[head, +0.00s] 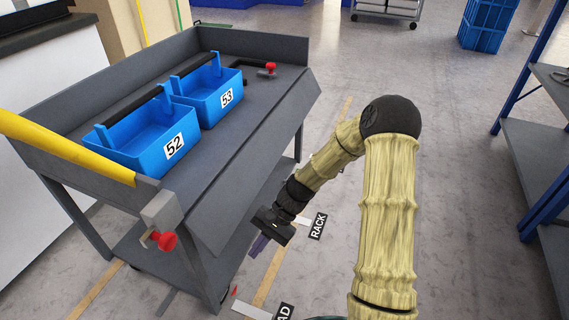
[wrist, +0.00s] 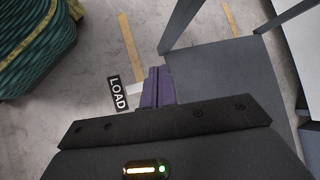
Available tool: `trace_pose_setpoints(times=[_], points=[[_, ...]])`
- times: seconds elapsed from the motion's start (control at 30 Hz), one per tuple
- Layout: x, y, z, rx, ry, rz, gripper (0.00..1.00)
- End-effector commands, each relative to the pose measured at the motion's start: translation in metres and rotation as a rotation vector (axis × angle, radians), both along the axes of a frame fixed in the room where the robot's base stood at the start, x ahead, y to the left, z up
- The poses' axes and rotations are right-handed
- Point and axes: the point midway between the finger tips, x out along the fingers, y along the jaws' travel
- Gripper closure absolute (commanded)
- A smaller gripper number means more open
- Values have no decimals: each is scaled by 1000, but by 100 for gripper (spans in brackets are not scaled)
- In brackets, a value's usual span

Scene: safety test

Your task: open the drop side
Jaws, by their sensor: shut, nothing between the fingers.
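The drop side (head: 262,150) is the long grey panel along the cart's near right edge in the head view. It is tilted outward and slopes down from the deck edge, not upright. A red knob (head: 165,241) sits on a latch at the cart's near corner, and another red knob (head: 269,67) is at the far corner. My gripper (head: 259,246) is low beside the cart, right of the panel's near end and apart from it. Its purple fingers (wrist: 157,88) are together and empty in the wrist view, pointing toward the floor.
Blue totes marked 52 (head: 140,148) and 53 (head: 208,97) stand on the cart's deck (head: 205,150). A yellow handle (head: 65,148) runs along the left end. A blue-framed shelf rack (head: 540,150) stands at right. Floor between cart and rack is clear, with floor labels.

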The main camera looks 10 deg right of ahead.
Motion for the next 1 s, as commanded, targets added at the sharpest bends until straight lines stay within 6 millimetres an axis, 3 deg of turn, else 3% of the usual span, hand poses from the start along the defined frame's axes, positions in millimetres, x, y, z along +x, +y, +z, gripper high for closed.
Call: trace_pose_setpoints(times=[0.23,0.47,0.67,0.8,0.9,1.0], points=[[43,22,-6,337,188,-218,100],[97,10,8,691,325,-426,100],[147,-38,24,1034,410,-608,100],[175,-93,30,1286,443,-727,100],[187,-132,30,1432,450,-791,100],[192,-156,29,1522,451,-826,100]])
